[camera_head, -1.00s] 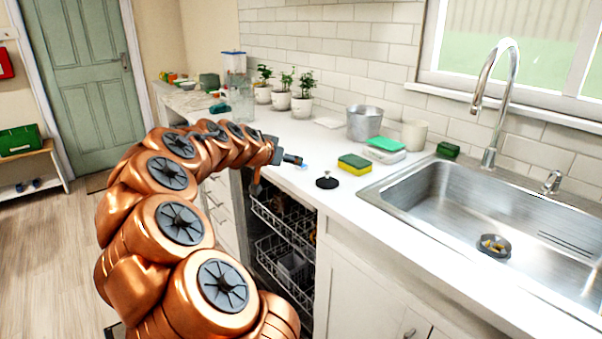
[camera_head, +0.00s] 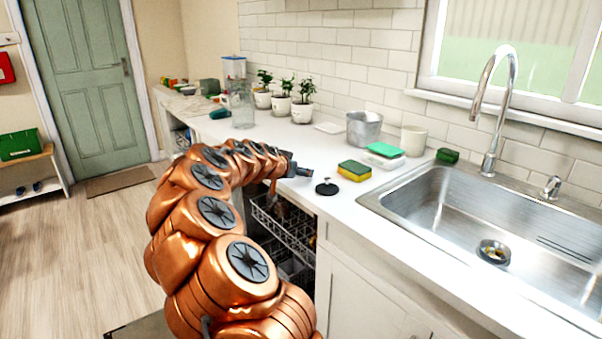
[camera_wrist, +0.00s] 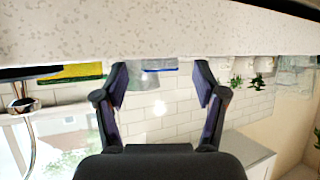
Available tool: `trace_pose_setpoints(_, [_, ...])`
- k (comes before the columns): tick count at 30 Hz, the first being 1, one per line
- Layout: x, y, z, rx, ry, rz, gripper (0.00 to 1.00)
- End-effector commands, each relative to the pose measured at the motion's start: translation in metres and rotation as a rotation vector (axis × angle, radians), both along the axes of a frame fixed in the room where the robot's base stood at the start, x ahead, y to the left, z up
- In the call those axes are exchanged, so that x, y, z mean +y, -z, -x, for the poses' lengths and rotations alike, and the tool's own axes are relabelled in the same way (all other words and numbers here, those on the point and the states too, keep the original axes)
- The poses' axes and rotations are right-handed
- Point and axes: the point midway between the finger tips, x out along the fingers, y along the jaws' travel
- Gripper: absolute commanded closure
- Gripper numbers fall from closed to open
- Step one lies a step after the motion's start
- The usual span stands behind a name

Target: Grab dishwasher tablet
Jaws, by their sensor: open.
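My gripper (camera_head: 302,171) is over the counter edge in the head view, left of the black sink stopper. In the wrist view, which is upside down, my gripper (camera_wrist: 160,78) has its two dark fingers spread apart with nothing clasped. A small blue-edged, pale thing (camera_wrist: 158,69), seemingly the dishwasher tablet, shows between the fingertips, on the counter. It appears in front of the grey metal bucket. In the head view the tablet cannot be made out now, as my gripper seems to cover it.
A black sink stopper (camera_head: 326,187), a yellow-green sponge (camera_head: 354,170) and a green-topped white box (camera_head: 385,150) lie right of the gripper. A metal bucket (camera_head: 364,128) stands behind. The open dishwasher rack (camera_head: 285,228) is below the counter edge. The sink (camera_head: 480,215) is right.

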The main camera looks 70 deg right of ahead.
Motion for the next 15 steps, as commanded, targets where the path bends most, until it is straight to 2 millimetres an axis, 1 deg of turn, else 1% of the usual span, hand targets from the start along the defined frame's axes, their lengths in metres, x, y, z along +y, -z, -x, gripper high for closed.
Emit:
trace_pose_setpoints(4, [0.0002,-0.0001,0.0001,0.0,0.0,0.0,0.29])
trace_pose_setpoints(5, [0.0002,-0.0002,0.0001,0.0,0.0,0.0,0.31])
trace_pose_setpoints(15, [0.0004,-0.0002,0.0002,0.0,0.001,0.0,0.67])
